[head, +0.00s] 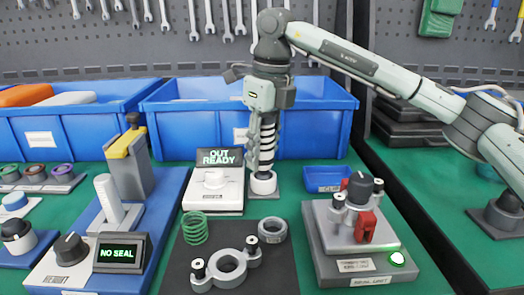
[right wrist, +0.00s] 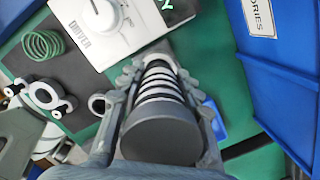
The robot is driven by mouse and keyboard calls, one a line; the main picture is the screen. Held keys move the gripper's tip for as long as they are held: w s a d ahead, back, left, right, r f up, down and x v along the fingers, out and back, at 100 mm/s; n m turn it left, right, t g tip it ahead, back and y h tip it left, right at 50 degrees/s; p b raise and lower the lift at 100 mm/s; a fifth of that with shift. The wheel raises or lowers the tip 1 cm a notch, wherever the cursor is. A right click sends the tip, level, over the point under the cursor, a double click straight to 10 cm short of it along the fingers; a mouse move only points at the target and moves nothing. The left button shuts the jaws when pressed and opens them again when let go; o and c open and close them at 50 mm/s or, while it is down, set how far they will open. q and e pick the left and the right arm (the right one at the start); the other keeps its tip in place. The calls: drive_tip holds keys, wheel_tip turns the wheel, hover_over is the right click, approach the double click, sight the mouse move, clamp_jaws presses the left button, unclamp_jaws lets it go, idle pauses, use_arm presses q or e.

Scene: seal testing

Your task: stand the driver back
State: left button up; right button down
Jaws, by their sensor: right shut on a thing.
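My right gripper (head: 262,160) points straight down and is shut on the driver (head: 268,138), a dark cylinder with a ribbed, striped body. In the right wrist view the driver (right wrist: 165,135) lies between the fingers (right wrist: 165,75), its round dark end toward the camera. In the head view its lower end is at a pale round holder (head: 263,186) beside the driver station; I cannot tell whether it is fully seated. The white driver station (head: 213,195) has a knob and a display reading "OUT READY". My left gripper is out of view.
Left of the gripper are a spring (head: 195,228) and a display reading "NO SEAL" (head: 118,253). A grey clamp part (head: 228,266) and a ring (head: 272,230) lie on the dark mat. A seal unit (head: 358,245) stands right. Blue bins (head: 315,125) stand close behind.

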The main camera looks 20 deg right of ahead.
drive_tip(key=c, duration=1)
unclamp_jaws()
drive_tip(key=shift+r+p, duration=2.65)
drive_tip(key=shift+r, duration=1.85)
